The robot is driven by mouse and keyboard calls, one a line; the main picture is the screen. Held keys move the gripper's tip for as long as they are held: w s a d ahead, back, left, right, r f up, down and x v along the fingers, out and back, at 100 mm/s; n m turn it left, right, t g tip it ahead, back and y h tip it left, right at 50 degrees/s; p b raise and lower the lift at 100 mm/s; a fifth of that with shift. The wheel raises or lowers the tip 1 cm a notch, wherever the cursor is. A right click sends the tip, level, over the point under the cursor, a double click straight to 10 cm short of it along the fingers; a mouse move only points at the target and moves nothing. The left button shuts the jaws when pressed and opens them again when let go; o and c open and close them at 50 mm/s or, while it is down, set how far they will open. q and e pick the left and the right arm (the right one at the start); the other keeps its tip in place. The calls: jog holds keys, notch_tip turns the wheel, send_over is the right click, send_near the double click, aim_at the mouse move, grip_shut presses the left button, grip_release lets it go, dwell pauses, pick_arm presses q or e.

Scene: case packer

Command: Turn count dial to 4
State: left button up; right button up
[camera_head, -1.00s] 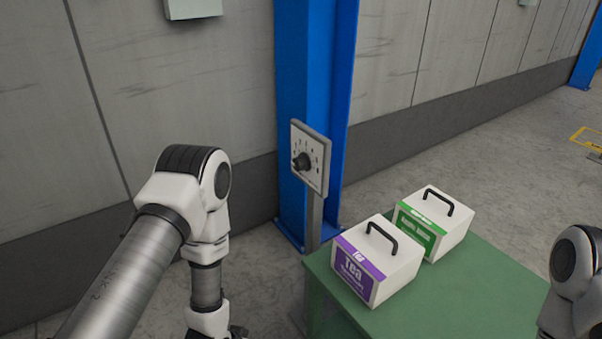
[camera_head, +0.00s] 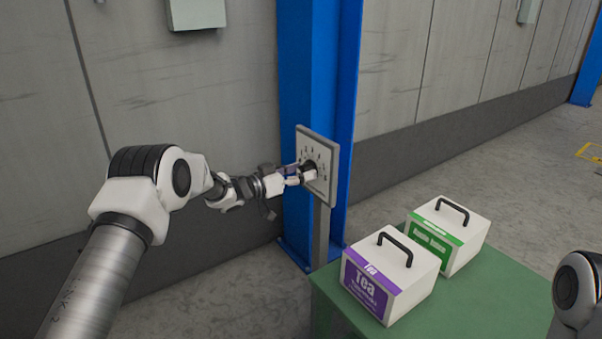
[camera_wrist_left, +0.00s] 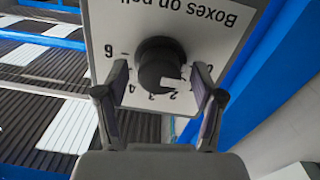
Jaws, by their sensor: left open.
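The count dial is a black round knob (camera_wrist_left: 158,62) on a white panel (camera_head: 323,152), mounted on a grey post in front of a blue column. In the left wrist view the panel is upside down, with "Boxes on" lettering and printed numbers including 6, 4, 3 and 2 around the knob. I cannot surely read which number the knob points to. My left gripper (camera_wrist_left: 161,74) is open at the panel, with one finger on each side of the knob. In the head view the gripper (camera_head: 300,174) partly covers the knob. My right gripper is out of view.
A green table (camera_head: 480,305) at the lower right holds a white box with a purple Tea label (camera_head: 388,279) and a white box with a green label (camera_head: 450,236). The blue column (camera_head: 306,80) stands close behind the dial. A grey wall runs behind.

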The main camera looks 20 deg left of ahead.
pick_arm(q)
jog(key=c, duration=1.1)
jog(key=shift+c, duration=0.2)
